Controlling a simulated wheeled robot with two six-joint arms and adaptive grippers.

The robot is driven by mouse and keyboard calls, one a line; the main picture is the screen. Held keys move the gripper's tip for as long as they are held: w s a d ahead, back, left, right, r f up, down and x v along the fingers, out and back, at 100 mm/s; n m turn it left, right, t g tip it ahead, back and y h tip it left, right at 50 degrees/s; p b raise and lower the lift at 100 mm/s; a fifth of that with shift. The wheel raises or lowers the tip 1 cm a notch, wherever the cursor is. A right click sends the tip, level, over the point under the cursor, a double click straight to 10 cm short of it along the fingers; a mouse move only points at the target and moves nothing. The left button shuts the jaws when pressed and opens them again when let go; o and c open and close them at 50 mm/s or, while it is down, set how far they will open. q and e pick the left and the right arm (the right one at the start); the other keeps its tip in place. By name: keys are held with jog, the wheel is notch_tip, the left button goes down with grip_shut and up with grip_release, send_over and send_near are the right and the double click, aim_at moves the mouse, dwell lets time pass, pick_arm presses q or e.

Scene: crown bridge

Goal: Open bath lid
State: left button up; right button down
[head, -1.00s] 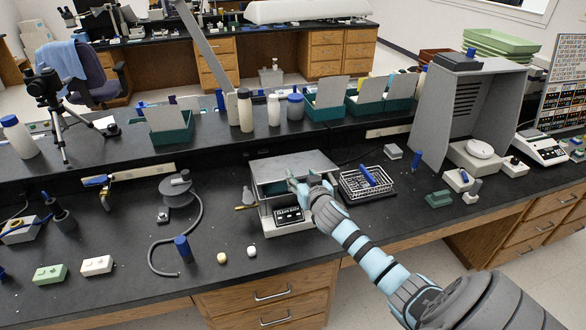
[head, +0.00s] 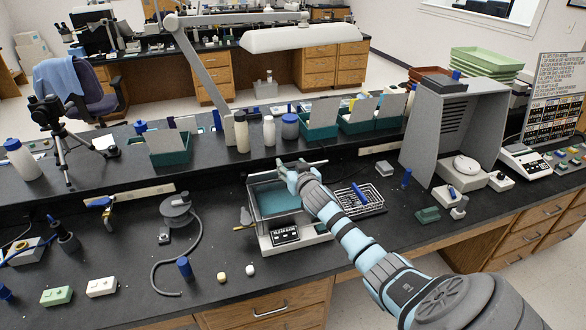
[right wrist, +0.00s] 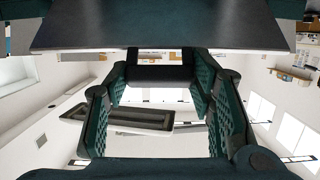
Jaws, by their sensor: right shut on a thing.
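The cleaning bath (head: 284,240) is a white-fronted box on the dark bench, with a dark labelled panel. Its lid (head: 314,163) is raised and appears nearly edge-on, a thin grey strip at the back. Teal liquid (head: 275,198) shows in the open basin. My right gripper (head: 291,168) is shut on the lid, above the basin. In the right wrist view the lid (right wrist: 160,32) is a broad grey panel across the top, beyond the green-padded fingers (right wrist: 162,95). The exact grip contact is hidden. My left gripper is not in view.
A wire basket (head: 362,198) with a blue-handled item stands just right of the bath. A grey stand with a hose (head: 177,212) is to the left. Bottles (head: 268,133) line the shelf behind. Two small balls (head: 250,270) lie in front.

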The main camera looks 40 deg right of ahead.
jog(key=shift+f, duration=0.1)
jog(key=c, duration=1.2)
grip_release()
jog(key=o, duration=0.4)
jog(key=shift+c, duration=0.2)
jog(key=shift+o, duration=0.6)
jog(key=shift+w+d+f, duration=0.1)
jog(key=shift+w+f, duration=0.2)
jog(key=shift+w, duration=0.05)
jog(key=shift+s, duration=0.1)
jog(key=v, duration=1.2)
jog(key=shift+r, duration=0.1)
